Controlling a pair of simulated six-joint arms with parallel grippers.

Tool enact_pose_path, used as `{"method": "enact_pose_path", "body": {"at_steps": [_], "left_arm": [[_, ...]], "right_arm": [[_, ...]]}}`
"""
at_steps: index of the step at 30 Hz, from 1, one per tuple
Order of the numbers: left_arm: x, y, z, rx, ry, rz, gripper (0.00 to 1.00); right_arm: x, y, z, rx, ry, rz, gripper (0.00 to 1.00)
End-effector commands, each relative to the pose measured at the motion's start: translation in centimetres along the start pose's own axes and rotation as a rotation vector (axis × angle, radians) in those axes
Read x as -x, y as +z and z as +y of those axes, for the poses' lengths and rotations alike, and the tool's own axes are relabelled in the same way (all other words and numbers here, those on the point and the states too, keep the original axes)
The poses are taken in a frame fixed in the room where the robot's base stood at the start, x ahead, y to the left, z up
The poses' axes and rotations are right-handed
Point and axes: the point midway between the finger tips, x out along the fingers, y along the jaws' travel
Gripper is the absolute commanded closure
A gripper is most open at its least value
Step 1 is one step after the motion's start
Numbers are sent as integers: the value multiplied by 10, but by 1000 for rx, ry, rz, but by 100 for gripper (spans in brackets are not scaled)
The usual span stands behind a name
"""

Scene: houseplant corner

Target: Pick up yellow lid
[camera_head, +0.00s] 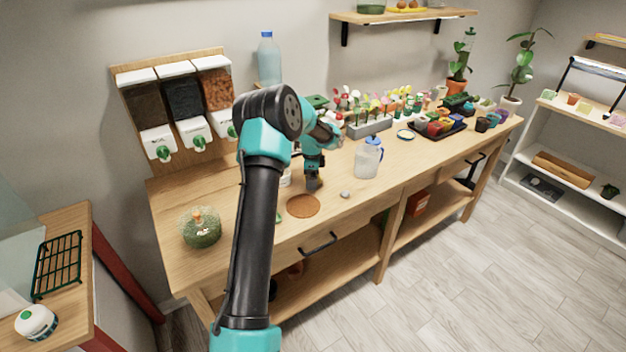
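I cannot make out a clearly yellow lid on the workbench. A small round piece with a blue rim and a pale yellowish middle (405,134) lies flat near the black tray; I cannot tell if it is a lid. My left gripper (312,187) points down low over the bench, just behind a flat orange-brown disc (303,206). Its fingers are too small to show whether they are open or shut. A whitish object (285,180) is partly hidden behind my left arm. My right gripper is not in view.
A clear pitcher with a blue top (367,160) and a grey pebble (345,195) stand right of the gripper.

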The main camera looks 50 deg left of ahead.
Motion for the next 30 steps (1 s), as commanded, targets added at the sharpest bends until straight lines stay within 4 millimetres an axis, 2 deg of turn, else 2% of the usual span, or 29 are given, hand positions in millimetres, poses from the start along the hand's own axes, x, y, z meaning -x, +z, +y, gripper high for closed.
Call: {"method": "enact_pose_path", "body": {"at_steps": [11, 27, 30], "left_arm": [[0, 0, 0, 0, 0, 0, 0], [0, 0, 0, 0, 0, 0, 50], [0, 0, 0, 0, 0, 0, 50]], "right_arm": [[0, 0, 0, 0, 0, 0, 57], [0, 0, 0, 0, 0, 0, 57], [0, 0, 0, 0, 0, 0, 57]]}}
